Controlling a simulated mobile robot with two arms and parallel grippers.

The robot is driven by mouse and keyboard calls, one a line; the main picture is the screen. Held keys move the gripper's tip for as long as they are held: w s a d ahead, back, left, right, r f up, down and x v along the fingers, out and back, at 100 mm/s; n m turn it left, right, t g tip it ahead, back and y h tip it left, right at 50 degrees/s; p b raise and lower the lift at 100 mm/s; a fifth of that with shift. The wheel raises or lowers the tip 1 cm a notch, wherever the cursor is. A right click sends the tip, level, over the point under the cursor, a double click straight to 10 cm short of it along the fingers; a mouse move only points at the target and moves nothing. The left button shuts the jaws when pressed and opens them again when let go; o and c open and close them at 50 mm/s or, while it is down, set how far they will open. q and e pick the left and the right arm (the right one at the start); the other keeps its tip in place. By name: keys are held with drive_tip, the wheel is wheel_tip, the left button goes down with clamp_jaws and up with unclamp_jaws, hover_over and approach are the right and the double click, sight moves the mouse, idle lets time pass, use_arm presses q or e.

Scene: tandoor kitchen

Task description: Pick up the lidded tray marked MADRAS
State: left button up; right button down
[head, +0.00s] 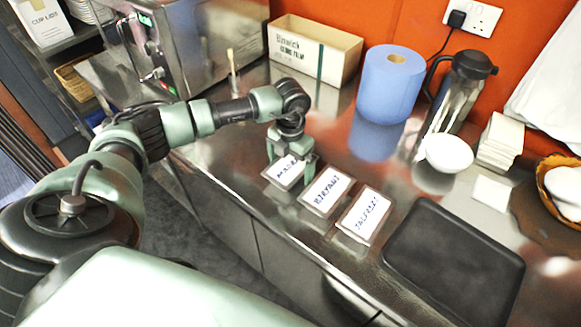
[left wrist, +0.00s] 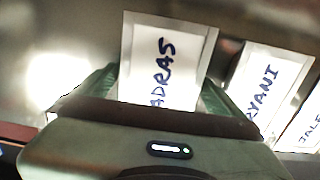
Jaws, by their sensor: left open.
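The lidded tray marked MADRAS (head: 284,174) has a white lid with dark handwriting and sits on the steel counter, leftmost of three similar trays. In the left wrist view the MADRAS tray (left wrist: 165,65) lies between my fingers, with its first letter hidden by the gripper body. My left gripper (head: 291,160) is open and points down over this tray, covering part of it in the head view. In the left wrist view its fingers (left wrist: 160,95) show on either side of the tray. I cannot tell whether they touch it. My right gripper is not in view.
The BIRYANI tray (head: 325,192) stands close to the right, then the JALFREZI tray (head: 364,214). A black tray (head: 455,262) lies further right. A steel appliance is at back left.

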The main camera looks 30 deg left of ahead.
use_arm(q)
drive_tip(key=c, duration=1.6)
drive_tip(key=shift+c, duration=0.6)
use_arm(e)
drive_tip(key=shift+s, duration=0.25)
use_arm(q)
drive_tip(key=shift+w+r, duration=0.1)
drive_tip(key=shift+r, duration=0.05)
